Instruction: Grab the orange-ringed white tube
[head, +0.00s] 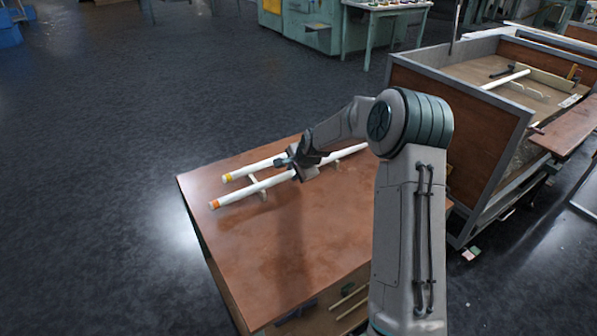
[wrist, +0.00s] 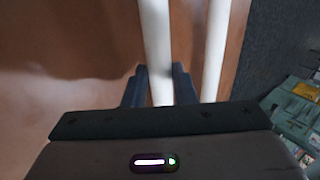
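The orange-ringed white tube (head: 252,187) lies slantwise on the brown table, with its orange band (head: 214,203) near the left end. A second white tube (head: 252,168) with a yellow band lies beside it, farther back. My gripper (head: 294,165) is over the orange-ringed tube, partway along it. In the wrist view, my gripper's fingers (wrist: 160,88) stand on either side of this tube (wrist: 155,35), with no clear gap, so it looks shut on it. The yellow-ringed tube (wrist: 214,50) passes outside the right finger. My arm hides part of both tubes in the head view.
A pale support (head: 262,191) shows under the tubes on the brown table (head: 265,240). The table's front is clear. A large crate (head: 455,125) with another white tube (head: 506,79) stands at right. Green machinery (head: 305,25) is far back.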

